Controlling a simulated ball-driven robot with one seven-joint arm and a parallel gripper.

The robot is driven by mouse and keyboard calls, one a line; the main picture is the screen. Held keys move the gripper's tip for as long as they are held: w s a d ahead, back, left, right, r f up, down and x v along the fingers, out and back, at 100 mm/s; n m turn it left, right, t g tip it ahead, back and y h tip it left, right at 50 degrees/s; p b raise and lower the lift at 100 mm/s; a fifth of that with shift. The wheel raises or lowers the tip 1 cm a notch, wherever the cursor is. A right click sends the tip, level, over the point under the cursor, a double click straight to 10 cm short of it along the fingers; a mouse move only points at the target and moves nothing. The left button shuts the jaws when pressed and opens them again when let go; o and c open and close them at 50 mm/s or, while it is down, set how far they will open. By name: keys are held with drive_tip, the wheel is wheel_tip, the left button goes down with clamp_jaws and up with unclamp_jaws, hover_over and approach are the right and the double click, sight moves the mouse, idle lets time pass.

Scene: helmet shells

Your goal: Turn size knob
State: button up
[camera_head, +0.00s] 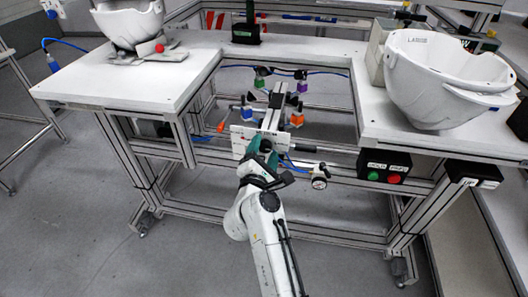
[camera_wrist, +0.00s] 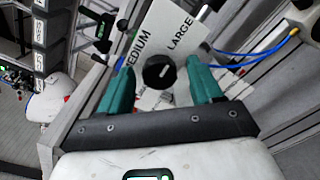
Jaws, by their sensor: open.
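The size knob (camera_wrist: 159,72) is a black round knob on a white plate (camera_wrist: 180,28) marked MEDIUM and LARGE in the wrist view. My gripper (camera_wrist: 161,80) is open, with one green finger on each side of the knob. Gaps show between the fingers and the knob, so I see no grip on it. In the head view my gripper (camera_head: 263,152) is at the white plate (camera_head: 240,136) low in the middle of the workbench. The knob is small and partly hidden by the fingers there.
White helmet shells stand on the bench at right (camera_head: 440,80) and left (camera_head: 130,22). A pressure gauge (camera_head: 319,183) and a black box with green and red buttons (camera_head: 384,167) are right of my gripper. Blue hoses (camera_wrist: 255,60) run beside the plate. The floor in front is clear.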

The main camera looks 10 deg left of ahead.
drive_tip(key=c, duration=1.1)
drive_tip(key=shift+o, duration=0.2)
